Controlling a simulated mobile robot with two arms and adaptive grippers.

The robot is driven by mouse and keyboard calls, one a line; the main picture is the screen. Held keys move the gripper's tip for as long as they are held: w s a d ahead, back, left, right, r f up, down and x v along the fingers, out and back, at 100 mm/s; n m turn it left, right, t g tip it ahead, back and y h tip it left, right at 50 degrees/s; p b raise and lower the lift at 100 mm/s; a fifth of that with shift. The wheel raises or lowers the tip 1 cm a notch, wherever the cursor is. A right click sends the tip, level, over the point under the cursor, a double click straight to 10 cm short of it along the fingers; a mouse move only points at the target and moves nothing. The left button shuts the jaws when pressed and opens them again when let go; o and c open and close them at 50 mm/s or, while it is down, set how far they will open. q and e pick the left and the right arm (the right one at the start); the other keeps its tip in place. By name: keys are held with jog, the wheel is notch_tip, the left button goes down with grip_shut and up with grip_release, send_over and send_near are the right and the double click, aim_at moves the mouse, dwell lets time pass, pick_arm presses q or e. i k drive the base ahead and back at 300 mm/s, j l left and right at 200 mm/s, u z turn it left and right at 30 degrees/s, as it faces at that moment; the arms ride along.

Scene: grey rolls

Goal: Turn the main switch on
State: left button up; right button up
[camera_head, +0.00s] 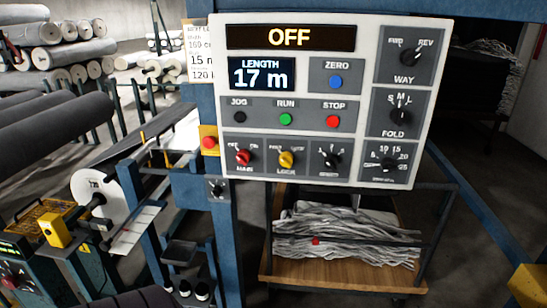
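The main switch (243,157) is a red rotary knob at the lower left of the white-framed control panel (217,100). Its label below reads like MAIN, and small marks sit above it. The knob's pointer appears to lean to the upper left, toward the left mark. The display (290,38) at the top of the panel reads OFF in yellow. Neither of my grippers shows in the head view, and nothing touches or covers the switch.
A yellow knob (286,159) and a black knob (329,159) sit right of the switch. A red button on a yellow box (209,142) is just left of the panel. Below, a wooden-based cart (335,276) holds grey scraps. Grey rolls (60,118) lie at left.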

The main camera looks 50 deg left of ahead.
aim_at(244, 156)
jog(key=j+u, duration=0.1)
jog(key=u, duration=1.4)
